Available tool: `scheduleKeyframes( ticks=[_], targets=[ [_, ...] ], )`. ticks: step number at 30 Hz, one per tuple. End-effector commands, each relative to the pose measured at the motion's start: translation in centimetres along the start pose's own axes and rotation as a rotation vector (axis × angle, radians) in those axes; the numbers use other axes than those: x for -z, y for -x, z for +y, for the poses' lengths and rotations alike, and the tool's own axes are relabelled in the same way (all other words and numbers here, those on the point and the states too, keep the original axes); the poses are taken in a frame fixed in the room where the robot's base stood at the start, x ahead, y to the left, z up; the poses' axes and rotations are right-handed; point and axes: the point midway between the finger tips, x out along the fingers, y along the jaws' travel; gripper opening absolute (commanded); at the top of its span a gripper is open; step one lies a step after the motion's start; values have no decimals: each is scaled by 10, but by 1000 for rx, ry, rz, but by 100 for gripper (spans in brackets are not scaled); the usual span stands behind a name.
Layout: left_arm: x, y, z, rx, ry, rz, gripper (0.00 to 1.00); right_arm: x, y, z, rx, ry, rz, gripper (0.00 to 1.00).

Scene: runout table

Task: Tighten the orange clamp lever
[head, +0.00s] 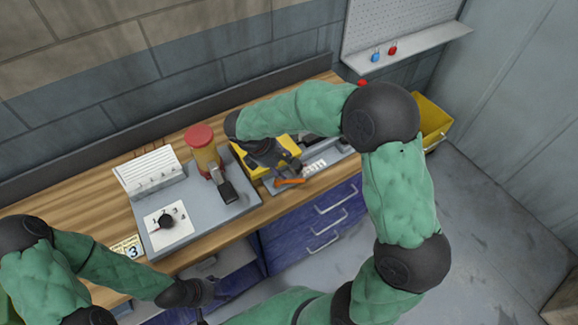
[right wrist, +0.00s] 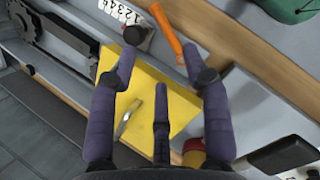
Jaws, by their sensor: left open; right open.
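The orange clamp lever (head: 289,181) sits at the front of the yellow-topped fixture (head: 248,163), near the table's front edge. In the right wrist view the orange lever (right wrist: 166,28) runs slanting between my fingertips. My right gripper (head: 284,168) is open and empty above the fixture, close to the lever; in the right wrist view its fingers (right wrist: 162,55) spread to either side of it. I cannot tell whether a finger touches the lever. My left gripper (head: 205,291) is open and empty, low in front of the table, away from the lever.
A white numbered scale (head: 314,167) lies just right of the lever. A white slotted block (head: 150,173) stands behind. Blue drawers (head: 315,215) are below, and a yellow bin (head: 433,118) is at right.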

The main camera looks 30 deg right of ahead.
Motion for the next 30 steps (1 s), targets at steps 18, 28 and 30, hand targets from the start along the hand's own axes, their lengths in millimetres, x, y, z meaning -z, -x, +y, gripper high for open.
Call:
scheduleKeyframes(
  ticks=[18,28,30],
  targets=[
    [0,-15,-6,0,0,-2,63,-2,-86,0,0,2,-8,48],
    [0,-18,-6,0,0,-2,63,-2,-106,1,-2,1,-5,48],
    [0,-18,-6,0,0,-2,63,-2,-107,1,-2,1,-5,48]
  ],
)
